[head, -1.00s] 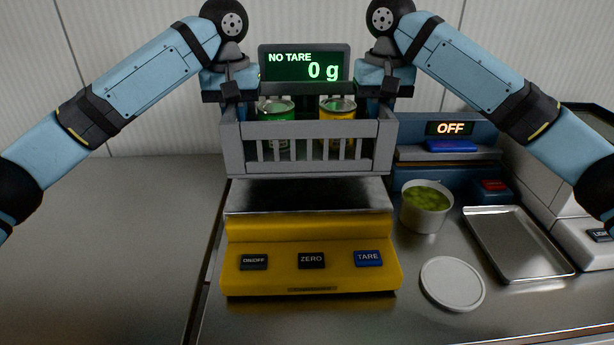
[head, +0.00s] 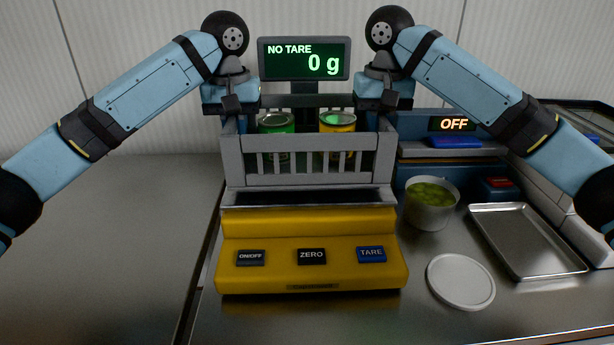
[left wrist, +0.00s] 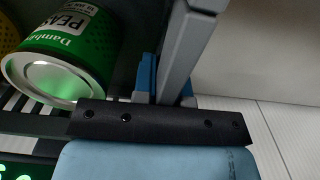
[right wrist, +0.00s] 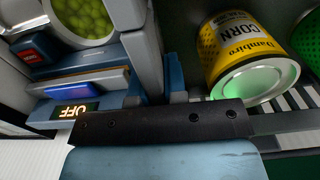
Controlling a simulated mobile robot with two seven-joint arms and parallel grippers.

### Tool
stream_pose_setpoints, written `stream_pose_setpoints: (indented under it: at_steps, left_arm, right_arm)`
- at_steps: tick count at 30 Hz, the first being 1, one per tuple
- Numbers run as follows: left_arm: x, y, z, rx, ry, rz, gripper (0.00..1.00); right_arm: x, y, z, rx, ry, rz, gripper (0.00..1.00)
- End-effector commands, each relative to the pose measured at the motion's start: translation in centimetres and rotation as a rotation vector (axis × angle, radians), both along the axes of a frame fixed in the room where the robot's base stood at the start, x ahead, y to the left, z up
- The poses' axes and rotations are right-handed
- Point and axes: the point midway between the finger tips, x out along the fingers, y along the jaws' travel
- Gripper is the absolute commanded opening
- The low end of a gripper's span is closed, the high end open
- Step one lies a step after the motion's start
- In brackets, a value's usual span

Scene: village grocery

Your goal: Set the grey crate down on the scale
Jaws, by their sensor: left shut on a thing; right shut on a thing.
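The grey crate (head: 310,180) is level over the plate of the yellow scale (head: 310,224); I cannot tell whether its bottom touches the plate. A green peas can (head: 277,124) and a yellow corn can (head: 338,124) are inside it. My left gripper (head: 237,110) is shut on the crate's left wall, and my right gripper (head: 378,108) is shut on its right wall. The left wrist view shows the wall (left wrist: 187,48) beside the peas can (left wrist: 62,62). The right wrist view shows the corn can (right wrist: 238,58) inside the other wall (right wrist: 145,50).
The scale display (head: 304,59) reads "NO TARE" and 0 g. The counter at left (head: 100,240) is clear.

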Motion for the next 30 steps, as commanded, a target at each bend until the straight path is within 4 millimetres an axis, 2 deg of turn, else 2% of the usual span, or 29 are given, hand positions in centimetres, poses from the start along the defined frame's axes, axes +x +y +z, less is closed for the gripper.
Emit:
stream_pose_setpoints:
  at_steps: [4,5,8,16,20,30]
  left_arm:
    - [0.1,0.3,-1.1,0.003,0.0,0.006,0.0]
    - [0.1,0.3,-1.1,0.004,0.001,0.006,0.15]
    - [0.1,0.3,-0.9,0.003,0.001,0.005,0.38]
    - [0.0,0.1,-0.8,0.001,0.0,0.002,0.38]
    - [0.1,0.1,0.1,0.002,-0.003,0.002,0.38]
    - [0.0,0.2,7.0,0.002,-0.005,0.005,0.38]
  right_arm:
    - [0.1,-0.3,-1.1,-0.002,-0.001,-0.007,0.0]
    - [0.1,-0.3,-1.1,-0.003,0.0,-0.007,0.15]
    - [0.1,-0.3,-0.8,-0.003,0.0,-0.006,0.38]
    - [0.0,-0.1,-0.9,-0.001,0.0,-0.002,0.38]
    - [0.0,-0.1,-0.9,-0.001,0.0,-0.001,0.38]
    - [0.0,0.0,-0.9,0.0,0.0,-0.001,0.38]
